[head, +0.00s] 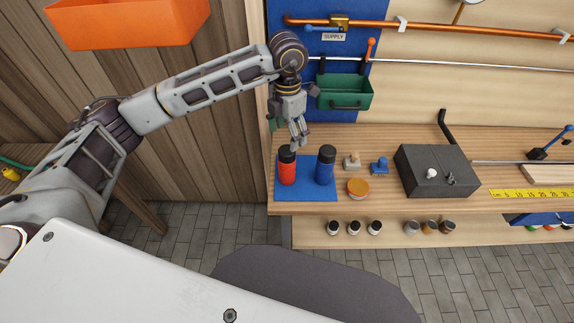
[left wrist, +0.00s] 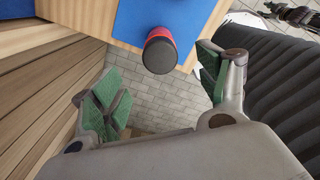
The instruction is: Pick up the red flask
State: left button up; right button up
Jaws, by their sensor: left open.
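The red flask (head: 287,169) with a dark cap stands upright on a blue mat (head: 309,193) at the left end of the workbench. A blue flask (head: 325,167) with a dark cap stands beside it on the right. My left gripper (head: 298,139) is open and empty, above and just behind the red flask's cap in the head view. In the left wrist view the red flask (left wrist: 160,46) shows its cap, beyond and above the gap between the open green-padded fingers (left wrist: 163,95). I cannot see the flask touching either finger. My right gripper is not in view.
Right of the mat are an orange-lidded jar (head: 358,187), small fittings (head: 380,166) and a dark box (head: 437,170) with a lever. A green bin (head: 343,92) hangs on the back panel near my left wrist. The bench front edge is close to the mat.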

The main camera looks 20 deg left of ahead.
aim_at(287, 150)
pick_arm(q)
notch_tip(287, 150, down, 5)
jog(key=shift+r, duration=0.2)
jog(key=shift+f, duration=0.7)
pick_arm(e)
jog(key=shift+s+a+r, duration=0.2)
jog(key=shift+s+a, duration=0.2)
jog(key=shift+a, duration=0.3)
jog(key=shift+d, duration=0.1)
